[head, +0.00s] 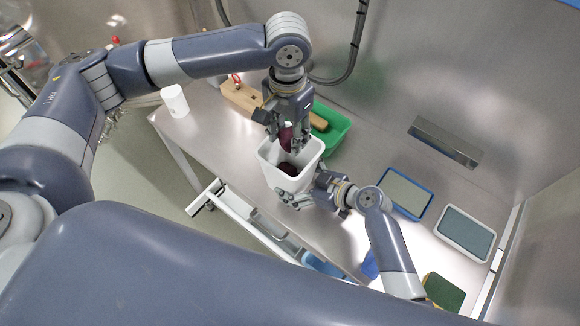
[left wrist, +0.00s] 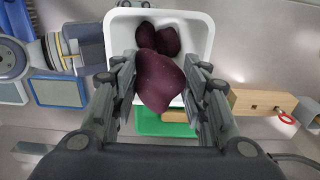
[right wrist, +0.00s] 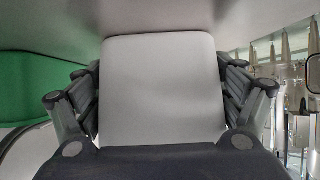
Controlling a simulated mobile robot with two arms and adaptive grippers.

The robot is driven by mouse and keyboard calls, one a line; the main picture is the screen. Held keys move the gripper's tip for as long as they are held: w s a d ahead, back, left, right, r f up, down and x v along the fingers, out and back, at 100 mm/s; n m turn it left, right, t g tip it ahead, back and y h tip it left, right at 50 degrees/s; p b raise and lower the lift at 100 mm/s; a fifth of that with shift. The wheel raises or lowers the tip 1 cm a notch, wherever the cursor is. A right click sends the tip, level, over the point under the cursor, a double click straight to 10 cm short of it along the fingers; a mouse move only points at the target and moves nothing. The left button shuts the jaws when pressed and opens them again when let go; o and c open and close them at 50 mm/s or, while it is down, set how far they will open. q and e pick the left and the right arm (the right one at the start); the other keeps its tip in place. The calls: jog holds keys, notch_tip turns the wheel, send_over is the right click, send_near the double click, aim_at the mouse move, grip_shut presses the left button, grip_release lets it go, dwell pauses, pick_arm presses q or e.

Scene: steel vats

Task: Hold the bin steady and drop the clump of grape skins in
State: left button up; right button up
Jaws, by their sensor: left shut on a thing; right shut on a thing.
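The white bin (head: 288,179) stands on the steel table, its open top facing up. Dark purple clumps lie inside it, seen in the left wrist view (left wrist: 167,40). My left gripper (head: 286,138) is shut on a dark purple clump of grape skins (left wrist: 160,82) and holds it over the bin's opening. My right gripper (head: 302,199) is shut on the bin, its fingers on both sides of the white wall (right wrist: 163,90) that fills the right wrist view. The bin's lower part is partly hidden by the right gripper.
A green tray (head: 331,136) and a wooden block (head: 241,97) with a red ring are behind the bin. A white cup (head: 174,100) stands at the left. Two framed panels, blue (head: 405,192) and white (head: 465,233), lie at the right. A green-topped block (head: 443,291) is at lower right.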

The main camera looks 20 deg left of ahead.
pick_arm(q)
jog(key=shift+a+f, duration=0.1)
jog(key=shift+f, duration=0.25)
jog(key=shift+c, duration=0.2)
pick_arm(e)
jog(key=shift+s+f, duration=0.1)
pick_arm(q)
jog(key=o, duration=1)
jog(key=shift+o, duration=0.2)
notch_tip(320, 180, up, 12)
pick_arm(e)
jog(key=o, duration=0.6)
